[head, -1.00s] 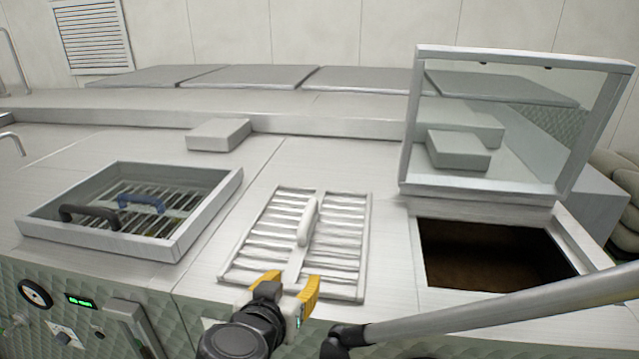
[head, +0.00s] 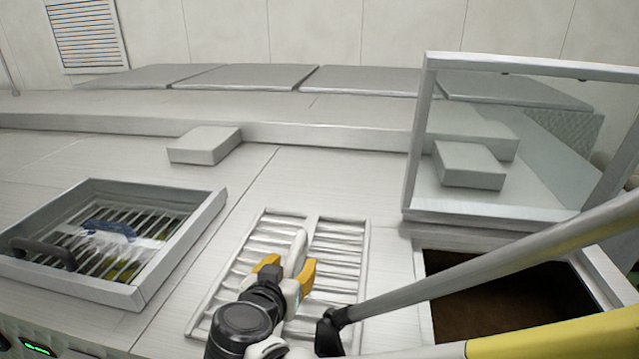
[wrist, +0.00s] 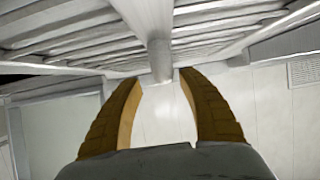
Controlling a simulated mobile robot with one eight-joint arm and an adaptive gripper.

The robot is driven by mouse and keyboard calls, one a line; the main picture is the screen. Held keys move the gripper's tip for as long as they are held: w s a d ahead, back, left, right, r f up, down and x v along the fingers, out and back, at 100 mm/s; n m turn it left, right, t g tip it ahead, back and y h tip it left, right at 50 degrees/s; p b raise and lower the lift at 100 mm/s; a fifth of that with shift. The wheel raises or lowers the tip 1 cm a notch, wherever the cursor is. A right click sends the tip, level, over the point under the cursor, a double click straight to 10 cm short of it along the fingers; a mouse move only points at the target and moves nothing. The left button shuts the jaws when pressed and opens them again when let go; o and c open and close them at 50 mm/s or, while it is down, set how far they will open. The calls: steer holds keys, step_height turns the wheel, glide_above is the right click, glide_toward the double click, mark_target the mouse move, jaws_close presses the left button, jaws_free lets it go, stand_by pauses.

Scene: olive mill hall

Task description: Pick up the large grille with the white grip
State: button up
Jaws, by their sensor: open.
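The large grille (head: 341,247) with pale slats lies flat on the metal top, in the middle of the head view. Its white grip (head: 300,247) stands up along its centre bar. My gripper (head: 286,270) is over the grille at the near part of the grip, its yellow fingers open. In the wrist view the grille's slats (wrist: 75,42) fill the upper part. The white grip (wrist: 157,45) comes down to the gap between my fingertips (wrist: 159,76). I cannot tell whether the fingers touch it. My arm hides the grille's near part.
Left is a framed opening (head: 205,228) with slatted grilles inside, bearing a blue handle (head: 108,230) and a dark handle (head: 42,252). Right is a dark opening (head: 500,302) with a raised glass lid (head: 415,140). A small block (head: 203,146) sits behind.

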mark_target(295, 254)
steer(key=x, duration=0.5)
steer(key=shift+w+a, duration=0.25)
steer(key=shift+a, duration=0.2)
steer(key=shift+r, duration=0.1)
jaws_close()
